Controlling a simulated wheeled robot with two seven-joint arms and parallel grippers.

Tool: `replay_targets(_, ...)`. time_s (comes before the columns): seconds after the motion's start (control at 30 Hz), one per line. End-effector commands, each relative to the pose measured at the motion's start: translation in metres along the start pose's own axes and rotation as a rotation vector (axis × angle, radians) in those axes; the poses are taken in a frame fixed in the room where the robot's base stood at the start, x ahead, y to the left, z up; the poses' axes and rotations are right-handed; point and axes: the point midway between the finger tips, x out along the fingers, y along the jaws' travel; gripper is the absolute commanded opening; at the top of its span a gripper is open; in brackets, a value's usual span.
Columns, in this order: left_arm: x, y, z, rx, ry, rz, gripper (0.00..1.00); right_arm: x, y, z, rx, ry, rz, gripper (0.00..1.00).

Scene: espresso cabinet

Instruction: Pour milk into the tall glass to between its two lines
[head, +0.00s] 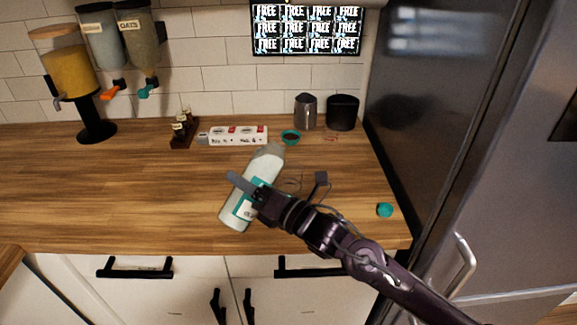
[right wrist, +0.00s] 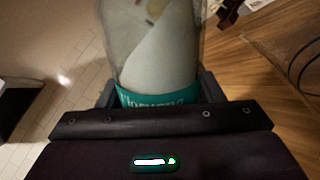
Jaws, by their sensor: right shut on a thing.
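A milk bottle (head: 238,212) with pale contents and a teal label is in my right gripper (head: 246,188), tilted, with its top toward the upper right and its base toward the lower left. In the right wrist view the bottle (right wrist: 158,60) stands between the two fingers, its milk surface slanted inside the clear wall. The right gripper (right wrist: 160,98) is shut on it around the label. A faint clear outline (head: 291,184) just right of the bottle may be the tall glass; its lines and fill cannot be made out. My left gripper is not in view.
A teal cap (head: 385,210) lies at the counter's right. Dispensers (head: 63,65) are at the left. The left counter is clear.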

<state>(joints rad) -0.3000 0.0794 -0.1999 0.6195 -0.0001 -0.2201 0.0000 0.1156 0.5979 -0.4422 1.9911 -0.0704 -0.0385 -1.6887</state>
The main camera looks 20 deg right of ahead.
Motion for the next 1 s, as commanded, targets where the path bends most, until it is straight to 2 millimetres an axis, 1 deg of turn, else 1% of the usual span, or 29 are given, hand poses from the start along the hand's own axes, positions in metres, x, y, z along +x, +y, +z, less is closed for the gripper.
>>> replay_targets(0.3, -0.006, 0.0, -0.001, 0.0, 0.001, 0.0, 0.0, 0.001, 0.005, 0.002, 0.034, -0.011, 0.004, 0.23)
replay_targets(1.0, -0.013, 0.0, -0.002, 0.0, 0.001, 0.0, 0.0, 0.002, 0.009, 0.001, 0.11, -0.025, 0.004, 0.23)
